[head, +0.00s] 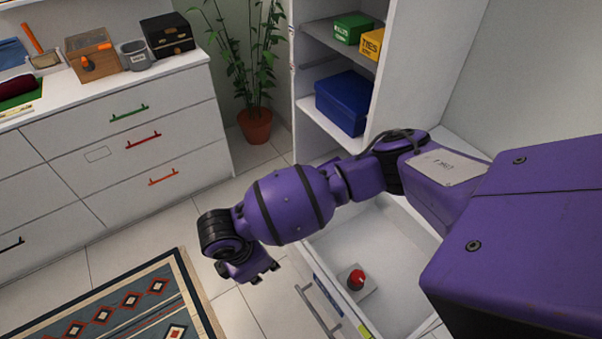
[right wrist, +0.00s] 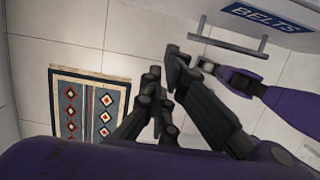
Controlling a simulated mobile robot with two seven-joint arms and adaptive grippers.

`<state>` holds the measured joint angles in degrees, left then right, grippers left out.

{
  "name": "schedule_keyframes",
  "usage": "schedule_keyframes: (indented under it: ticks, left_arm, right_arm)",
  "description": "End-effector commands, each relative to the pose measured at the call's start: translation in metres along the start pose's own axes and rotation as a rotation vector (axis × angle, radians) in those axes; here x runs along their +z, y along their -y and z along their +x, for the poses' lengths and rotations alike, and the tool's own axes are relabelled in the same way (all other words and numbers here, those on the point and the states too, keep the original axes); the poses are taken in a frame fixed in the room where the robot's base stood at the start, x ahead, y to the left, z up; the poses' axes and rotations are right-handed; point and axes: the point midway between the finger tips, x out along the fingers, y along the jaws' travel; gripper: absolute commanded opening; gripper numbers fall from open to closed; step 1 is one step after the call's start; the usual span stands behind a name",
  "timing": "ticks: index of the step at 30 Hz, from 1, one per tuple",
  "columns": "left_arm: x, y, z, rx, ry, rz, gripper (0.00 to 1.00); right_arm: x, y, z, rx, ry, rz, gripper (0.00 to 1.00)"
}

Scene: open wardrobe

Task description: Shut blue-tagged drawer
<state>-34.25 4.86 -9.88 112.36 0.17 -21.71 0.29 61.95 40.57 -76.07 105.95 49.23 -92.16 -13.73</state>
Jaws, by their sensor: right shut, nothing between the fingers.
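The blue-tagged drawer stands open under the wardrobe shelves, its white front edge and blue tag (head: 327,293) in the head view. The tag reads BELTS (right wrist: 265,15) in the right wrist view. Its grey bar handle (head: 318,311) also shows in the wrist view (right wrist: 228,43). My right gripper (head: 252,273) is shut and empty, outside the drawer, left of its front in the head view. Its dark fingers (right wrist: 164,78) show in the wrist view, apart from the handle. A purple arm end (right wrist: 240,82), apparently my left, shows there; its jaws are unclear. My right arm hides part of the drawer.
A red-topped object (head: 356,280) lies inside the drawer. A patterned rug (head: 125,305) lies left on the tiled floor. A white dresser (head: 120,150) and potted plant (head: 255,124) stand behind. Wardrobe shelves hold a blue box (head: 343,102).

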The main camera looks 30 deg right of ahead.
Motion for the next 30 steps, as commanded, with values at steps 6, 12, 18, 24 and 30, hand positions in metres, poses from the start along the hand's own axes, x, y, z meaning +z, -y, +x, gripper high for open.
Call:
schedule_keyframes:
  ticks: [6,12,18,24,30]
  left_arm:
    - [0.003,0.004,0.003,-0.006,-0.001,0.004,0.71]
    - [-0.021,0.005,0.005,-0.007,-0.044,0.006,0.71]
    - [-0.021,0.002,0.003,-0.004,-0.040,0.002,0.71]
    - [-0.013,-0.003,0.003,0.004,-0.023,-0.002,0.71]
    - [-0.012,-0.003,0.002,0.004,-0.021,-0.002,0.71]
  right_arm:
    - [0.000,0.001,0.051,-0.003,0.002,-0.001,0.00]
    - [0.021,-0.002,0.068,0.005,0.004,0.003,0.00]
    - [0.037,-0.002,0.071,0.006,0.001,0.001,0.00]
    - [0.039,-0.002,0.073,0.004,0.000,0.000,0.00]
    - [0.039,-0.002,0.073,0.004,0.000,0.000,0.00]
